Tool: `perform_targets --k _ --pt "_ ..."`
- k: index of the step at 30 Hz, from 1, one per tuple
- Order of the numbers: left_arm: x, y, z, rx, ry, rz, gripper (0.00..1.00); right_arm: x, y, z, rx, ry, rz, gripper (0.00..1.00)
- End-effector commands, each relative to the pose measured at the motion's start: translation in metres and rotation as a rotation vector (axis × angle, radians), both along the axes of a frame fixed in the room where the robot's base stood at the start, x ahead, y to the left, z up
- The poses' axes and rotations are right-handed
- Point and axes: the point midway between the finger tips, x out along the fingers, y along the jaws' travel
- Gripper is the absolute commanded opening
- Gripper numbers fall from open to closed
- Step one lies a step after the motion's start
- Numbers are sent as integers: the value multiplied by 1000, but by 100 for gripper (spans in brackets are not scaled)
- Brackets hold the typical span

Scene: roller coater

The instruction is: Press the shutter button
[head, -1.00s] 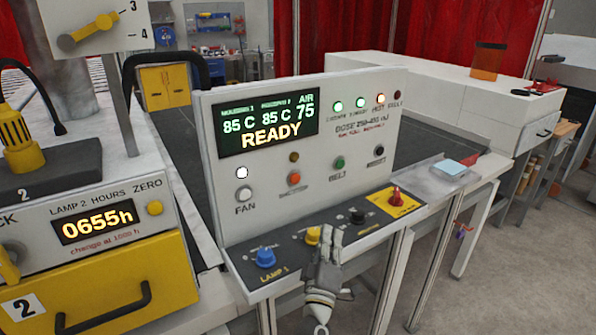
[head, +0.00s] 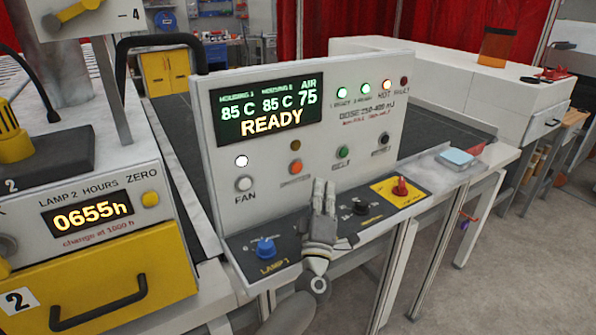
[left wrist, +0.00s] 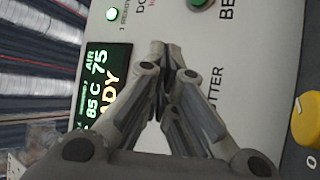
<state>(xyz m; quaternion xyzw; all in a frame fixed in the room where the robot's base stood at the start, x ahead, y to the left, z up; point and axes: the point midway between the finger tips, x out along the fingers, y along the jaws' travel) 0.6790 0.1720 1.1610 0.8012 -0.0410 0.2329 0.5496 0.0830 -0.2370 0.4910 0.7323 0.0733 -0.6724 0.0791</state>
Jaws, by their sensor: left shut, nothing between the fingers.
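The shutter button (head: 296,166) is a round orange button on the upright white control panel (head: 377,116), with its label (head: 296,183) below it. My left gripper (head: 324,186) is shut and empty, pointing up at the panel. In the head view its fingertips are right of and below the button, left of the green belt button (head: 343,152). The gap to the panel cannot be told. In the left wrist view, the shut fingers (left wrist: 160,48) cover the button and part of its label (left wrist: 213,92). My right gripper is not in view.
On the sloping lower panel are a blue knob (head: 265,248), a black knob (head: 360,206) and a red switch (head: 400,186). A yellow knob (left wrist: 305,121) shows in the left wrist view. The display (head: 266,121) reads READY. The lamp unit (head: 99,184) stands at left.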

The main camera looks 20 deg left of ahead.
Motion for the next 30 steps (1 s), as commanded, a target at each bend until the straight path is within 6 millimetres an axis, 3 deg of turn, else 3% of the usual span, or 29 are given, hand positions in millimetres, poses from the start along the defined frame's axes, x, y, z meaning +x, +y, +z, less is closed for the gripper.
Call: perform_targets --k 12,30 --pt "31 40 -1 1 0 1 0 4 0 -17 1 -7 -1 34" --pt "35 45 0 0 0 0 0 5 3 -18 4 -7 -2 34"
